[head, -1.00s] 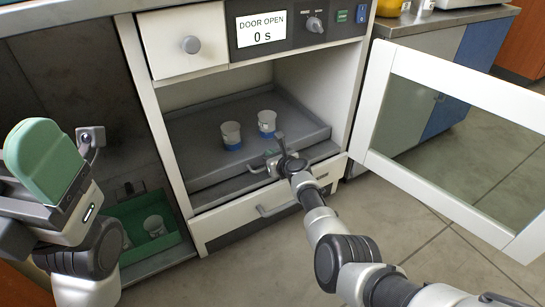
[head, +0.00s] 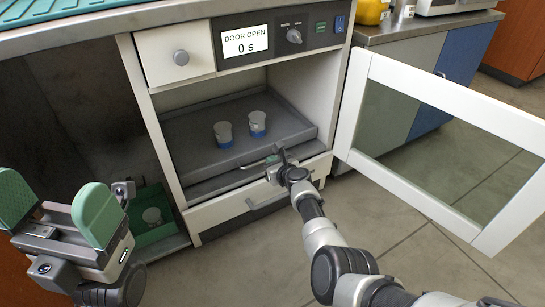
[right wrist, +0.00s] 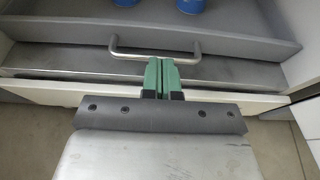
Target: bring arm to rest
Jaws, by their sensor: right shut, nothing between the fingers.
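My right gripper (head: 274,160) is at the front of the open incubator, just before the tray's edge. In the right wrist view its green fingers (right wrist: 162,76) are pressed together with nothing between them, close below a metal bar handle (right wrist: 155,50). I cannot tell whether they touch the handle. My left gripper (head: 52,212) is at the lower left, its two green pads wide apart and empty. Two white cups with blue bases, a left one (head: 223,134) and a right one (head: 257,124), stand upright on the grey tray (head: 190,125) inside the chamber.
The glass-paned door (head: 440,150) stands wide open on the right. The display (head: 246,41) reads "DOOR OPEN 0 s". A green bin (head: 150,234) with a cup (head: 152,217) sits low at left. A drawer (head: 240,203) lies below the chamber. Floor on the right is clear.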

